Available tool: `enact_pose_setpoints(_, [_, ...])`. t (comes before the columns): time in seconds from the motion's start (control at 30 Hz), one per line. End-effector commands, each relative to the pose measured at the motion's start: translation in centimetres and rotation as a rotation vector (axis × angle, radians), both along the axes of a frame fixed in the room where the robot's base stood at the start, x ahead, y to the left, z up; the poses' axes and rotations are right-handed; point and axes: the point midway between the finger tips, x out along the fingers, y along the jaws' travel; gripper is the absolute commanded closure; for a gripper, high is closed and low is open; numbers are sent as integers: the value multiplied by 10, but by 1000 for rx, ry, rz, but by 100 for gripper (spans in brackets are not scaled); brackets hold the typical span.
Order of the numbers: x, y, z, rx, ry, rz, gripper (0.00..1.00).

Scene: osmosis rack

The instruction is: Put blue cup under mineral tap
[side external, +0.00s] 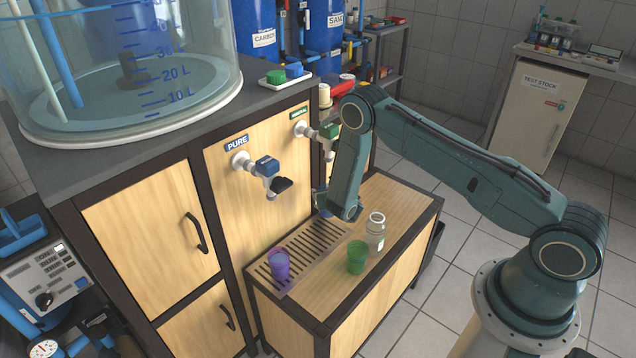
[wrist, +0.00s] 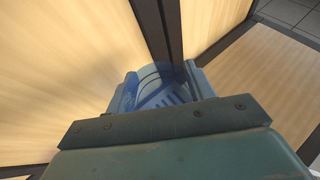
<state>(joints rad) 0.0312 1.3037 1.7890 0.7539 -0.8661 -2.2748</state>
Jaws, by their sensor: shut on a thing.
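My gripper (wrist: 160,90) is shut on the translucent blue cup (wrist: 158,80), which shows between its two fingers in the wrist view. In the side view my gripper (side external: 321,198) is low behind my forearm, and only a small part of the blue cup (side external: 326,212) shows, near the far end of the drip grate (side external: 312,245). The mineral tap (side external: 326,133), with a green handle and green label, is on the wooden panel above it. My arm hides part of this tap. I cannot tell whether the cup touches the grate.
The pure tap (side external: 265,170) with a blue handle is to the left. A purple cup (side external: 279,265) stands on the grate's near end. A green cup (side external: 357,257) and a clear bottle (side external: 375,235) stand on the wooden top beside the grate.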

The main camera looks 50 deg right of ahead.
Motion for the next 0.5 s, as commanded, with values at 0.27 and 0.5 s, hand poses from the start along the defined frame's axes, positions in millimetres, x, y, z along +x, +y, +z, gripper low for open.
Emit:
enact_pose_setpoints(0.27, [0, 0, -6, -1, 2, 1, 68])
enact_pose_setpoints(0.5, [0, 0, -31, -2, 1, 1, 68])
